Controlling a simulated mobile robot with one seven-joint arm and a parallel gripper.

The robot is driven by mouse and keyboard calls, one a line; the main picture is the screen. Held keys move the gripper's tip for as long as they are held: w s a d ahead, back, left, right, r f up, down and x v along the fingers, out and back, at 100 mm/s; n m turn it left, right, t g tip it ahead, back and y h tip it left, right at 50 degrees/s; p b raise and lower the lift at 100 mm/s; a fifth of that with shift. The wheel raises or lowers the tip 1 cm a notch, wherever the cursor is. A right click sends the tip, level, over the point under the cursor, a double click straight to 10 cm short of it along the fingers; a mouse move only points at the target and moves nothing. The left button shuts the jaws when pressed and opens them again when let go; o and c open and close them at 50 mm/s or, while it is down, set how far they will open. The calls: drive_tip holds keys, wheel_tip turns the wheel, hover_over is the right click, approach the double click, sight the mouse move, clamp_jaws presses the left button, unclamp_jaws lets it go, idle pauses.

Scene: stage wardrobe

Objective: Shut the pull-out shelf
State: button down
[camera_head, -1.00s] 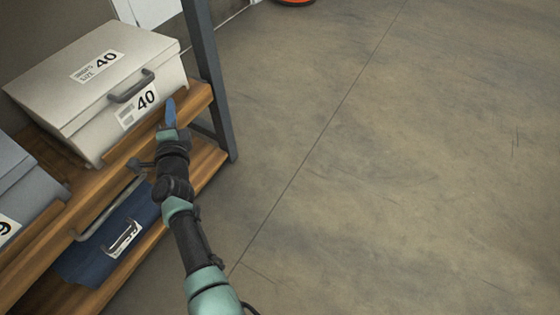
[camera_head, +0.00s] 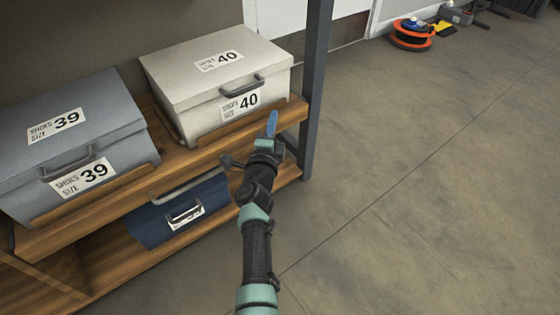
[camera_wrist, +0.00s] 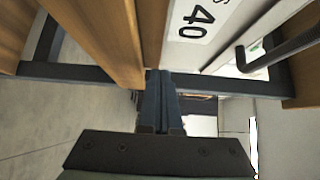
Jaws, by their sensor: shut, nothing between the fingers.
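The wooden shelf (camera_head: 180,158) carries the white box marked 40 (camera_head: 190,100) and the grey box marked 39 (camera_head: 90,120). A low wooden lip (camera_head: 240,126) runs along the front of the white box; it also shows in the wrist view (camera_wrist: 105,35). I cannot tell for sure how far this part is pulled out. My gripper (camera_head: 272,122) is shut and empty, in front of the lip's right part. In the wrist view, its blue fingers (camera_wrist: 161,95) are together close to the lip's end; contact is unclear.
A dark metal post (camera_head: 316,90) stands right of the white box. A blue box (camera_head: 160,220) sits on the lower shelf under a grey bar (camera_head: 190,185). An orange reel (camera_head: 411,38) lies far off. The floor at right is clear.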

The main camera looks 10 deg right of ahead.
drive_tip(key=d+p+v, duration=0.1)
drive_tip(key=p+v, duration=0.5)
drive_tip(key=v, duration=0.5)
drive_tip(key=shift+f+p, duration=0.15)
drive_tip(key=shift+p, duration=0.2)
drive_tip(key=a+r+n+t+y+p, duration=0.2)
drive_tip(key=r+n, duration=0.2)
drive_tip(key=r, duration=0.9)
drive_tip(key=w+a+r+n+t+y+p, duration=0.1)
drive_tip(key=a+r+n+t+y+p, duration=0.15)
drive_tip(key=r, duration=1.05)
drive_tip(key=a+r+n+t+y+p, duration=0.15)
drive_tip(key=r+n, duration=0.25)
drive_tip(key=r, duration=0.9)
drive_tip(key=s+d+r+n+t+h+p, duration=0.1)
drive_tip(key=s+r+n+p, duration=0.25)
drive_tip(key=s+r, duration=0.65)
drive_tip(key=s+d+r+n+t+p, duration=0.15)
drive_tip(key=s+r+n, duration=0.3)
drive_tip(key=r, duration=0.95)
drive_tip(key=s+d+r+n+t+h+p, duration=0.1)
drive_tip(key=s+r+n+t+p, duration=0.2)
drive_tip(key=s+r, duration=0.65)
wheel_tip(320, 180, up, 38)
drive_tip(key=w+g+p, duration=0.1)
drive_tip(key=w+p, duration=0.1)
drive_tip(key=p, duration=3.5)
drive_tip(key=shift+a+y+p, duration=0.3)
drive_tip(key=shift+a, duration=0.05)
